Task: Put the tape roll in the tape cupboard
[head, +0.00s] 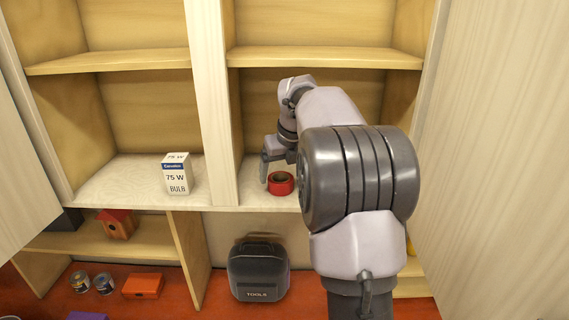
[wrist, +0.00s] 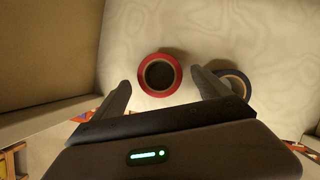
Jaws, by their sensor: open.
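A red tape roll (head: 281,188) lies flat on the pale floor of the right-hand cupboard compartment (head: 252,193), near its front edge. In the wrist view the red roll (wrist: 141,75) shows its open core. My gripper (wrist: 160,84) is open and empty, with its fingers apart on either side of the roll's near side in the picture. In the head view my gripper (head: 267,170) is inside that compartment beside the roll, partly hidden by my arm. A dark tape roll (wrist: 246,84) lies to the right, partly behind the right finger.
A bulb box (head: 177,175) stands in the left compartment, past a vertical divider (head: 214,100). An upper shelf (head: 320,58) spans above. Below are a birdhouse (head: 117,224), a black tool bag (head: 258,268), an orange box (head: 142,286) and small cans. Open doors flank both sides.

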